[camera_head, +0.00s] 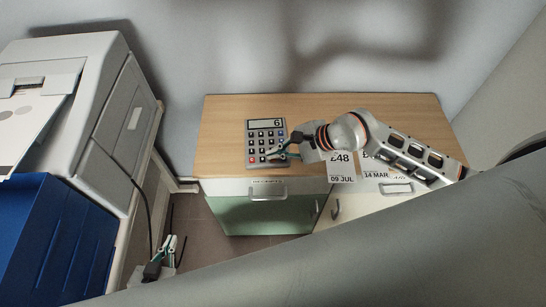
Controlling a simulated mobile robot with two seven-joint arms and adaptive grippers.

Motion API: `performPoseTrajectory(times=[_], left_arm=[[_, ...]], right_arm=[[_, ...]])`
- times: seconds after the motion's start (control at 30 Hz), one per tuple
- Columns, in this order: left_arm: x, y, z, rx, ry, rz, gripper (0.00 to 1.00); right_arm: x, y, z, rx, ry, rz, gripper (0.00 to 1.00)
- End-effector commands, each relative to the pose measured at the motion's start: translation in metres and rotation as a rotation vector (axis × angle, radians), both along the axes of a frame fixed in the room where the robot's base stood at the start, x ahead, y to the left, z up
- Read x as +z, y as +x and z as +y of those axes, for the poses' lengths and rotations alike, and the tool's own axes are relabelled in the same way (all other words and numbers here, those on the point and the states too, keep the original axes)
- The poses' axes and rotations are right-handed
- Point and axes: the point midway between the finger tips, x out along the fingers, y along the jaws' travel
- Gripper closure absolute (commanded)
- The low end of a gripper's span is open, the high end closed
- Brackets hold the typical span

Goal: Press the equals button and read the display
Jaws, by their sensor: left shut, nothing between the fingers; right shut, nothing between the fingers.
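A dark calculator (253,141) with several rows of keys lies on the wooden cabinet top. Its display (266,123) reads 6. My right gripper (271,155) reaches in from the right, shut and empty, with its fingertips over the calculator's lower right keys. They hide some of those keys, the equals button cannot be made out, and I cannot tell whether they touch a key. My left gripper (171,243) is low at the left, shut and empty, below the cabinet top and far from the calculator.
The wooden cabinet top (225,112) is clear around the calculator. Price and date labels (341,165) hang at the front edge, above drawer handles. A printer (75,75) and a blue box (50,235) stand at the left. A wall closes off the back.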

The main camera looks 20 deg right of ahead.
Motion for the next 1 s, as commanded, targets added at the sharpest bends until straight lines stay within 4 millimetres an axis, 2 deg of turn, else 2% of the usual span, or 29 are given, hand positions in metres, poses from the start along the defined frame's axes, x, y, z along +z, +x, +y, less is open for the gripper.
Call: performPoseTrajectory(times=[1.0], left_arm=[[-0.0030,0.0000,-0.0002,0.000,-0.001,-0.001,1.00]], right_arm=[[-0.0073,0.0000,-0.0002,-0.001,-0.001,0.000,1.00]])
